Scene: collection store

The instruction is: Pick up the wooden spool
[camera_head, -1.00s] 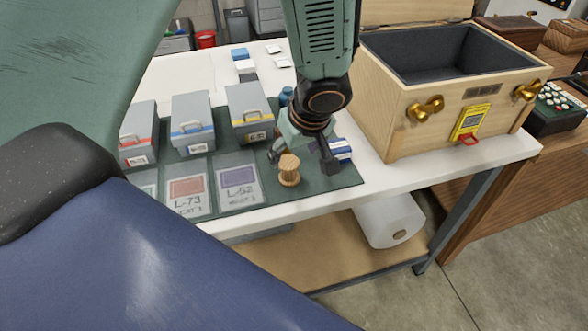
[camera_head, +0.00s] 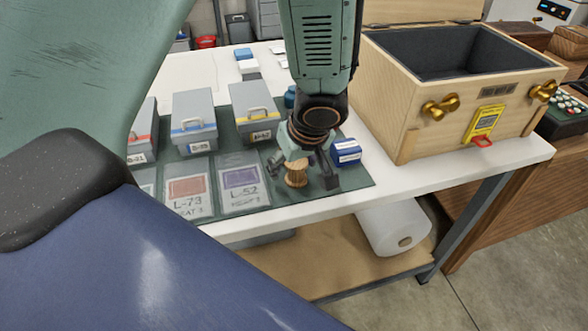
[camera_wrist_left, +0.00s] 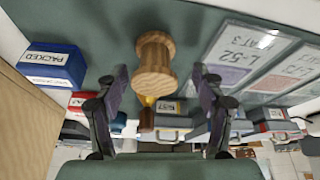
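The wooden spool (camera_head: 296,177) stands on the dark green mat (camera_head: 346,179) near the table's front edge. My left gripper (camera_head: 303,174) is over it, pointing down, and partly hides its upper part. In the left wrist view the spool (camera_wrist_left: 155,68) appears between the two spread fingertips (camera_wrist_left: 159,78), with a gap on each side. The left gripper is open and holds nothing. My right gripper is not in view.
A blue-and-white small box (camera_head: 345,152) stands close to the right of the gripper. Grey lidded boxes (camera_head: 193,117) and labelled cards L-73 and L-52 (camera_head: 241,183) lie to the left. A large wooden chest (camera_head: 396,107) stands on the right.

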